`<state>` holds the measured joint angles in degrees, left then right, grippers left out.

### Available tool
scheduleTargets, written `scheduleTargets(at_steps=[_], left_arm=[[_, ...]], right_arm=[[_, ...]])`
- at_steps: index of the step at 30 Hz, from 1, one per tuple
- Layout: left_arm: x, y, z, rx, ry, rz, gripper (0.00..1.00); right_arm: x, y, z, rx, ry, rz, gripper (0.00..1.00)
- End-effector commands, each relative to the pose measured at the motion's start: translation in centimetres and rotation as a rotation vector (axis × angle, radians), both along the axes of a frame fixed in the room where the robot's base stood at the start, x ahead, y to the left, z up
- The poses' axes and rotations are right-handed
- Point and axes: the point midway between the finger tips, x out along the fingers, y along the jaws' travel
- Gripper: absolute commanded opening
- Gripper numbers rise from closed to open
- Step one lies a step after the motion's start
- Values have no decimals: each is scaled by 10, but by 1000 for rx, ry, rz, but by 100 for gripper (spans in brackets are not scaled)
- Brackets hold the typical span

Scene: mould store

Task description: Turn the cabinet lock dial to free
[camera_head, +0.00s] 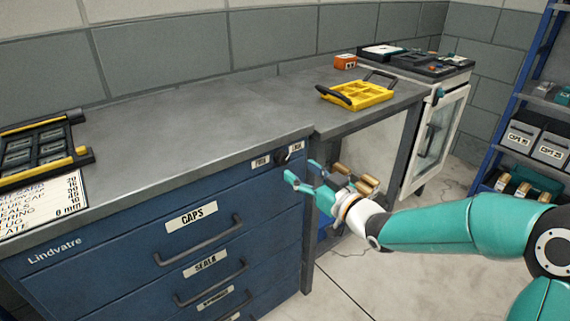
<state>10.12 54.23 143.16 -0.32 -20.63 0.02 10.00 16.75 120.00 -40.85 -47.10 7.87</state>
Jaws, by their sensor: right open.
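The blue cabinet (130,238) has a small dark lock dial (282,157) at the top right of its front, just under the worktop edge. A small white label sits on each side of the dial; their print is too small to read surely, and so is the dial's pointing direction. My right gripper (302,171), teal with a white wrist, is open and empty. Its fingertips point left toward the cabinet's right front corner, just below and right of the dial. I see no contact with the dial. My left gripper is out of view.
Drawer handles (211,242) stick out below the dial. The grey worktop (190,130) is mostly clear, with a dark tray (84,156) at left. A yellow tray (357,95) stands on the bench to the right. A blue shelf rack (508,98) is at far right.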

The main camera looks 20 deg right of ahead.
Motion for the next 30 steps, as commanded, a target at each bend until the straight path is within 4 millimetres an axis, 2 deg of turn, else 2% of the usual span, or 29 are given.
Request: scheduleTargets(at_steps=[3, 9, 21, 30], left_arm=[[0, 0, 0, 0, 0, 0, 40], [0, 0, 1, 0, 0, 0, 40], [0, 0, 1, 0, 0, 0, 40], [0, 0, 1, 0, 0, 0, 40]], right_arm=[[22, 9, 0, 0, 0, 3, 59], [44, 17, 0, 0, 0, 1, 59], [51, 19, 0, 0, 1, 1, 59], [51, 20, 0, 0, 1, 2, 9]])
